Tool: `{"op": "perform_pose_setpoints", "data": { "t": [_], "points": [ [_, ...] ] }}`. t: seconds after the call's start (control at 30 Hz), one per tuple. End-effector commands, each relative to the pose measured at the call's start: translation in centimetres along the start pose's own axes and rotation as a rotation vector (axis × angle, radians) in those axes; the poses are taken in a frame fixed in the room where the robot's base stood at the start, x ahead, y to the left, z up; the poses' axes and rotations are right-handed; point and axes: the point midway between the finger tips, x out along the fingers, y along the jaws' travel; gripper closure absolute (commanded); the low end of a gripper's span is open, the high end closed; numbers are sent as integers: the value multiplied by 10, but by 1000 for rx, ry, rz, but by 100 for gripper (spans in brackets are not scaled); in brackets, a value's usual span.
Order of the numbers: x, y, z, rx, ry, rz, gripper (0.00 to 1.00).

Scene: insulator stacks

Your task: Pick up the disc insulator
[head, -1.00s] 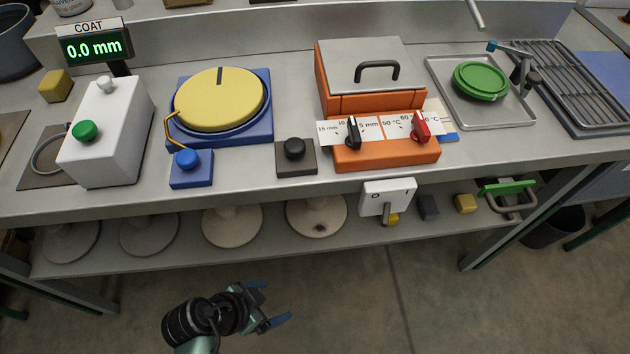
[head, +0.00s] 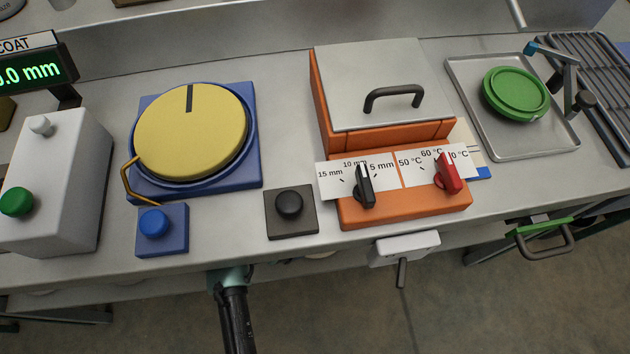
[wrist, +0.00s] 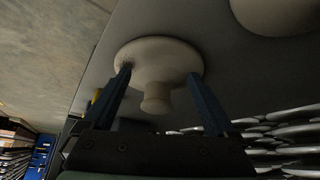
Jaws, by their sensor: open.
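A pale cream disc insulator (wrist: 158,60) with a round knob fills the middle of the wrist view. My gripper (wrist: 160,75) is open, with its two blue fingers on either side of the knob. The fingertips overlap the disc's left and right edges in the picture; I cannot tell whether they touch it. Nothing is held. In the head view my arm reaches under the bench top, which hides my gripper and nearly all of the lower-shelf discs.
A second pale disc (wrist: 275,14) lies close by in the wrist view. The bench top (head: 300,245) overhangs the shelf, with a white switch box (head: 404,248) at its front edge. An orange press (head: 400,208), yellow turntable (head: 190,140) and green disc (head: 516,93) stand above.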

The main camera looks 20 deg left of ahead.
Motion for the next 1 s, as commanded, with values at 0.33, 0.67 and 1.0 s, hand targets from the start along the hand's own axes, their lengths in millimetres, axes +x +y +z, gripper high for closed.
{"op": "perform_pose_setpoints", "data": {
  "t": [0.33, 0.67, 1.0],
  "points": [
    [21, 0, -34, 4, 1, 1, 8],
    [40, 0, -47, 0, -1, -1, 8],
    [39, 0, -47, 0, -1, 0, 43]
  ]
}}
